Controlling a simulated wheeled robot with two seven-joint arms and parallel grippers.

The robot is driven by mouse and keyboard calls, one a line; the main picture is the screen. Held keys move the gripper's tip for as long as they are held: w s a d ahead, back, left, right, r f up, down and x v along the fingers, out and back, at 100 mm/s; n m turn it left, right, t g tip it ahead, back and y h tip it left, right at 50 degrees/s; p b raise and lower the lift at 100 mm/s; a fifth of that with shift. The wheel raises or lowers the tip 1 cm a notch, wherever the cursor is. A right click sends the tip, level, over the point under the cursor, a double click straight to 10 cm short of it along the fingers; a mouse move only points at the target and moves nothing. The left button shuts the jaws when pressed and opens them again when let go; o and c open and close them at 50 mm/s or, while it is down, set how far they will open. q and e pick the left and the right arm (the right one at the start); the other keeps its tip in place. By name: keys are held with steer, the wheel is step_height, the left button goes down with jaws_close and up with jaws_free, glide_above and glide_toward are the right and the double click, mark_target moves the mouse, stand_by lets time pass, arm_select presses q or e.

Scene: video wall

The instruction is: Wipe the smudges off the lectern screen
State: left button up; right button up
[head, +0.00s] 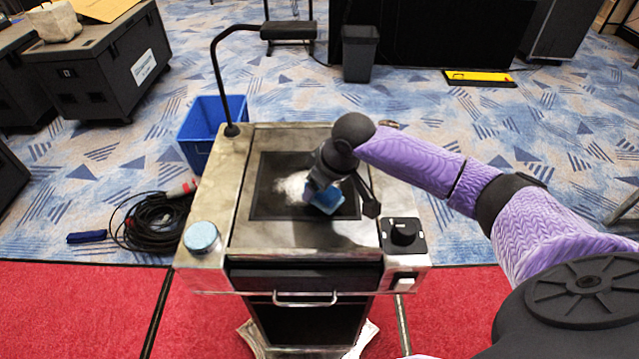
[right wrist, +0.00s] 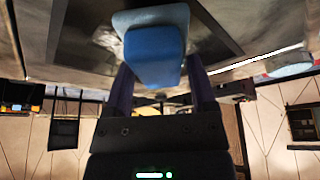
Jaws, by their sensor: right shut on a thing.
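The lectern (head: 250,218) stands in front of me with a dark screen (head: 273,172) set into its top. A whitish smudge (head: 293,186) shows on the screen, left of the gripper. My right gripper (head: 322,190) is over the screen, shut on a blue wiper (head: 327,199). In the right wrist view the wiper (right wrist: 154,52) sits between the two fingers, its pale flat pad against or very close to the screen (right wrist: 85,25); I cannot tell whether it touches. Part of the screen is hidden by my right arm. My left gripper is not in view.
A round pale blue item (head: 201,238) sits on the lectern's left front corner. A black knob box (head: 402,235) is at the right. A blue bin (head: 207,128) and coiled cable (head: 152,222) lie left.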

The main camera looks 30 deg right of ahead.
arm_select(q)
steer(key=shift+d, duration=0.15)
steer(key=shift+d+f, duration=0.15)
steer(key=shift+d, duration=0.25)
arm_select(e)
steer(key=shift+f, duration=0.3)
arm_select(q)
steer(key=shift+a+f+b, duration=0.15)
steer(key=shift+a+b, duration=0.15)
arm_select(e)
steer(key=shift+f, duration=0.45)
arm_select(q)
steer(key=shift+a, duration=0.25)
arm_select(e)
steer(key=shift+f, duration=0.25)
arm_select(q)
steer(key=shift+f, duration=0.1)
